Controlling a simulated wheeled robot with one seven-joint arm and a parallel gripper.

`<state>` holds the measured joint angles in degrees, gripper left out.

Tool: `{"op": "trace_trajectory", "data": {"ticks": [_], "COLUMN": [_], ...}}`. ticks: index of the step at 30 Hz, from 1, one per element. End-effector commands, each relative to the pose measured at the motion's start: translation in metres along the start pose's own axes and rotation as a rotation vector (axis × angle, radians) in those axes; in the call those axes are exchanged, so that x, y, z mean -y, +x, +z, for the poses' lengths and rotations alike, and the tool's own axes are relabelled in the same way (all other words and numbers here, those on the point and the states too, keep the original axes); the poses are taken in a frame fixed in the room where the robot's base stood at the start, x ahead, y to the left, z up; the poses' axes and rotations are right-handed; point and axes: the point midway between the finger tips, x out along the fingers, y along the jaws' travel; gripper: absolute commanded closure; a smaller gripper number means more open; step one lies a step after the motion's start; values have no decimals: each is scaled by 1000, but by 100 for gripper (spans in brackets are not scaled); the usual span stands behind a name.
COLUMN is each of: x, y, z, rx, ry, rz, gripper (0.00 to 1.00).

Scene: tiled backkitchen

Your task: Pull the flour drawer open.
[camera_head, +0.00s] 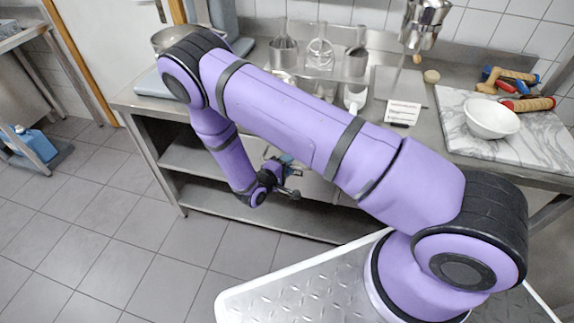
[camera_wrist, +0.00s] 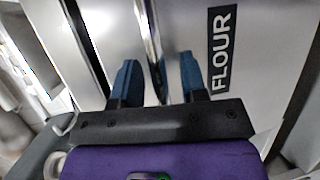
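The flour drawer shows in the wrist view as a pale grey front with a black FLOUR label (camera_wrist: 222,50). Its shiny bar handle (camera_wrist: 151,42) runs lengthwise through the picture, left of the label. My gripper (camera_wrist: 159,62) is open, with one blue finger on each side of the handle. Gaps show between the handle and both fingers; I cannot tell how deep the bar sits between them. In the head view my gripper (camera_head: 286,176) is low at the front of the steel counter, and my arm hides much of the drawer front.
The steel counter (camera_head: 436,125) carries a marble board (camera_head: 545,140) with a white bowl (camera_head: 491,117), and a small sign (camera_head: 403,112). A lower shelf (camera_head: 225,204) runs under it. A dark gap (camera_wrist: 88,45) lies left of the handle.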

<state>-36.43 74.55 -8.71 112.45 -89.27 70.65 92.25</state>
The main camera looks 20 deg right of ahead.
Motion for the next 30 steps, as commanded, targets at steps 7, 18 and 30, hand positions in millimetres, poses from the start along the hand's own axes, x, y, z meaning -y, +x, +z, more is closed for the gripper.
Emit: {"op": "trace_trajectory", "data": {"ticks": [7,18,30], "x": [0,1,20], "y": [0,-5,-85], "z": [0,2,34], "rx": [0,-1,-6], "ry": [0,-1,-5], "rz": [0,0,-2], "gripper": [86,100,100]}}
